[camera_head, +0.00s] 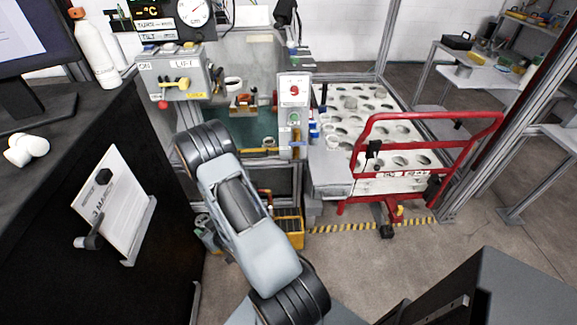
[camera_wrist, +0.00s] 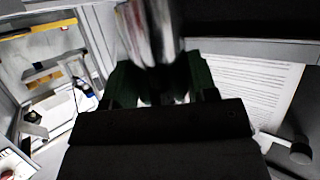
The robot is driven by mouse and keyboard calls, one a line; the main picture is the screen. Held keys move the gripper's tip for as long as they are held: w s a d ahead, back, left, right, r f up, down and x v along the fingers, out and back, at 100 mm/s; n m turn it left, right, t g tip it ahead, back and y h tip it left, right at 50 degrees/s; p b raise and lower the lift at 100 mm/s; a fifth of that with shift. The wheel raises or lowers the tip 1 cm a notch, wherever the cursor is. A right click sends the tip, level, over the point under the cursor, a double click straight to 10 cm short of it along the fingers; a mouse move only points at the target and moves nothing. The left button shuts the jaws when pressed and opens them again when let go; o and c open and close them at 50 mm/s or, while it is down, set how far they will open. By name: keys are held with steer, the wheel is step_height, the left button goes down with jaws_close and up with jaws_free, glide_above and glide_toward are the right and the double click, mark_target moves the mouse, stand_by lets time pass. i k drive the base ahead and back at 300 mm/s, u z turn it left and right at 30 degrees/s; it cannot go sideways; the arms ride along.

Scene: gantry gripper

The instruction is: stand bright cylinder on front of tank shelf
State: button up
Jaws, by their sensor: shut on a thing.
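In the wrist view my gripper (camera_wrist: 157,88), with dark green fingers, is shut on a shiny metallic cylinder (camera_wrist: 152,32). In the head view my grey arm crosses the middle, and the gripper and cylinder cannot be made out. Behind the arm is a tank-like bay with a teal inside (camera_head: 222,127), holding a small red and brown fixture (camera_head: 243,104). Which surface is the tank shelf I cannot tell.
A black cabinet (camera_head: 150,270) with a paper board (camera_head: 115,205) stands left; printed paper (camera_wrist: 245,88) shows close by in the wrist view. A control box (camera_head: 180,80) sits left of the bay. A red rail (camera_head: 430,116) and a tray of round holes (camera_head: 345,135) are right.

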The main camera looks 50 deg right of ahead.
mark_target(319, 159)
steer(key=u, duration=2.35)
steer(key=k, duration=1.35)
steer(key=z, duration=0.4)
